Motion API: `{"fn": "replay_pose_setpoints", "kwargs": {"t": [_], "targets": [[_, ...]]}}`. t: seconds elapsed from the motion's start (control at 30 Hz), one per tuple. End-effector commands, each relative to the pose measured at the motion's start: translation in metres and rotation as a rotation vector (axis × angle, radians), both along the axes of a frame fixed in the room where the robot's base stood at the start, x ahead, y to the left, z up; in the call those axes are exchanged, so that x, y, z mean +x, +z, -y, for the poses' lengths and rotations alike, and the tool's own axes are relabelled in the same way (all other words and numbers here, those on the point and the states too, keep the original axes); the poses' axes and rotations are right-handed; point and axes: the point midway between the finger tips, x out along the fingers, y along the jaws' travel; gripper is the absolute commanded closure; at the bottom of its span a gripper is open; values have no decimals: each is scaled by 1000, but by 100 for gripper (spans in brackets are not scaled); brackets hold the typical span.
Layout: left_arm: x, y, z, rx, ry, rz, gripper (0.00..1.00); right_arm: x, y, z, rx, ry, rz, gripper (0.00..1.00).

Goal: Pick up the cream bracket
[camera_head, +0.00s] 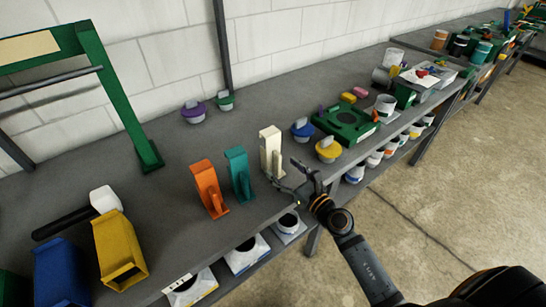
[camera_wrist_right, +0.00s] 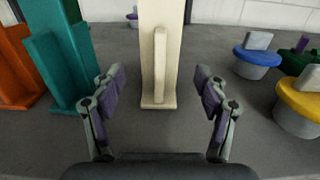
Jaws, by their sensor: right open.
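The cream bracket (camera_head: 271,150) stands upright on the grey bench, to the right of the teal bracket (camera_head: 240,174) and the orange bracket (camera_head: 208,188). In the right wrist view the cream bracket (camera_wrist_right: 161,55) stands straight ahead, its foot just beyond and between the fingertips, with a narrow rib facing me. My right gripper (camera_head: 294,178) comes in from the lower right, close in front of the cream bracket. In the wrist view my right gripper (camera_wrist_right: 162,85) is wide open and empty, with a gap to the bracket on both sides. My left gripper is not in view.
Blue (camera_head: 302,130) and yellow (camera_head: 328,150) knobbed caps stand just right of the cream bracket. A green fixture (camera_head: 346,123) lies beyond them. Bare bench lies behind the brackets.

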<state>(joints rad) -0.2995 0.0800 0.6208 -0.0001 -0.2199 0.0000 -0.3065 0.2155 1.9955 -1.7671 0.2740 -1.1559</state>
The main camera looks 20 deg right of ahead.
Motion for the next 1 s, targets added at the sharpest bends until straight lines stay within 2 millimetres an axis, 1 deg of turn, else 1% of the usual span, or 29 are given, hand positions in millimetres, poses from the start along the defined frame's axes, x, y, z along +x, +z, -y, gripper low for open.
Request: {"fn": "replay_pose_setpoints", "kwargs": {"t": [0.2, 0.3, 0.4, 0.57, 0.67, 1.0], "targets": [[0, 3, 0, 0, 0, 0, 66, 33, -4, -12, 4, -2, 2, 26], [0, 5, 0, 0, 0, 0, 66, 44, -4, -16, 3, -1, 1, 26], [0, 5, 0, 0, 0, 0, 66, 48, -5, -17, 2, -1, -1, 26], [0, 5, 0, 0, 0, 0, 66, 47, -6, -17, 2, -1, -1, 26], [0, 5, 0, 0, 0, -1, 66, 47, -6, -17, 2, -1, -1, 39], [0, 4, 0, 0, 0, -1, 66, 47, -5, -17, 2, -1, -1, 85]]}}
